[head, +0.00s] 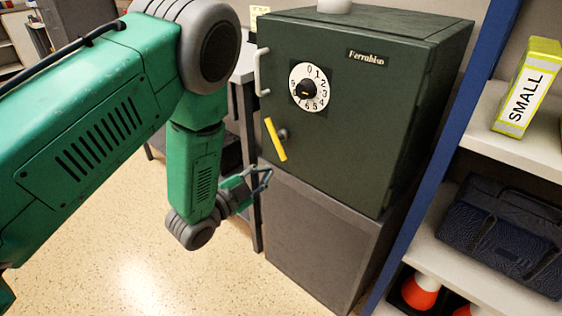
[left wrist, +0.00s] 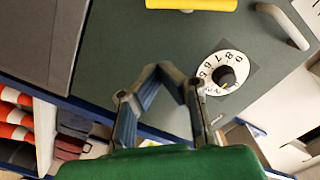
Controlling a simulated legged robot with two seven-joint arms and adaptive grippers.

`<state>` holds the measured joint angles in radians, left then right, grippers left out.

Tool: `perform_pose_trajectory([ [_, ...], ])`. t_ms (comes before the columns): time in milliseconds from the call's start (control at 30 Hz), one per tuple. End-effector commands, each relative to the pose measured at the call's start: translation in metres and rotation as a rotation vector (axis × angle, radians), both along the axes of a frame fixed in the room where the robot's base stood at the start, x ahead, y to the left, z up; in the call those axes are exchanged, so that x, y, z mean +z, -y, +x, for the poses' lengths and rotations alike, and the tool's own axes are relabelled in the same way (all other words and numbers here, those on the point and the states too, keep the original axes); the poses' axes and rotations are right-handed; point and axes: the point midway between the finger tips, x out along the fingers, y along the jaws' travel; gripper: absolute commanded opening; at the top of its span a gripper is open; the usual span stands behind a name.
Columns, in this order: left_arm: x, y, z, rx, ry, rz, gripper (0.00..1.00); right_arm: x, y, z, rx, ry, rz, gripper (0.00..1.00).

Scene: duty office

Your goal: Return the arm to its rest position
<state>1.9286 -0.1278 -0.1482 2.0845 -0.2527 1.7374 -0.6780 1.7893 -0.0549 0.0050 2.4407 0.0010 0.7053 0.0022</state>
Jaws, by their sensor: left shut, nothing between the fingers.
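My left arm, green with grey joints, comes in from the left in the head view and bends down at the elbow. Its left gripper (head: 262,179) hangs left of the dark green safe (head: 365,130), in front of the gap beside the grey stand. In the left wrist view the gripper (left wrist: 165,72) is shut and empty, its fingertips together with the safe door (left wrist: 130,40) behind them. The door carries a white number dial (head: 309,87), also in the left wrist view (left wrist: 226,74), and a yellow lever (head: 274,139). The door looks closed. My right gripper is not in view.
The safe stands on a grey stand (head: 316,240). A blue-edged shelf unit (head: 450,130) at right holds a box marked SMALL (head: 526,88), a dark blue bag (head: 505,234) and orange cones (head: 420,291). A desk stands behind my arm. The speckled floor (head: 130,250) at lower left is clear.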

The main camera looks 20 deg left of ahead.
Motion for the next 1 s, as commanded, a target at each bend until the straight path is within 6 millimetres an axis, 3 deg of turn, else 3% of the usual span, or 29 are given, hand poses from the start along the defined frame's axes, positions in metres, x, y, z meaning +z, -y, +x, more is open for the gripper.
perform_pose_trajectory([
  [200,0.002,0.002,-0.012,-0.003,0.001,0.007,0.00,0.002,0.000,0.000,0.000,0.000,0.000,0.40],
  [733,-0.004,-0.003,-0.014,0.006,-0.023,-0.005,0.00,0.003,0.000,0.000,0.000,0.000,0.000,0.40],
  [867,-0.037,-0.009,-0.035,0.069,-0.217,-0.052,0.00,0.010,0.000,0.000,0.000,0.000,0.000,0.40],
  [967,-0.081,-0.018,-0.075,0.175,-0.494,-0.128,0.00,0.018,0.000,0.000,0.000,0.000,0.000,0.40],
  [1000,-0.100,-0.022,-0.098,0.233,-0.619,-0.163,0.00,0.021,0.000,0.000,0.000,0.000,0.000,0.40],
])
